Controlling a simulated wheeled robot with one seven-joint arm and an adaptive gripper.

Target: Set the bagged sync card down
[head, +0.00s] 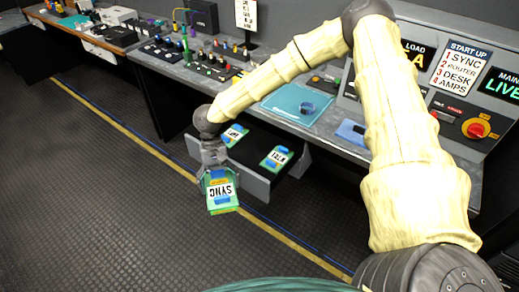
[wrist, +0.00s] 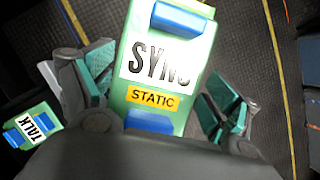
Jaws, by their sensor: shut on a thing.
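The sync card (head: 221,191) is green with blue parts, a white SYNC label and an orange STATIC label. My gripper (head: 216,176) is shut on it and holds it in the air over the floor, in front of the open drawer (head: 258,184). In the wrist view the card (wrist: 165,62) lies between the teal-padded fingers of my gripper (wrist: 160,100); its lower end is hidden by the gripper body. I cannot make out the bag itself.
In the drawer lie a TALK card (head: 276,158) and another green card (head: 234,134). A blue object (head: 350,132) is right of the mat. The panel (head: 440,100) stands behind.

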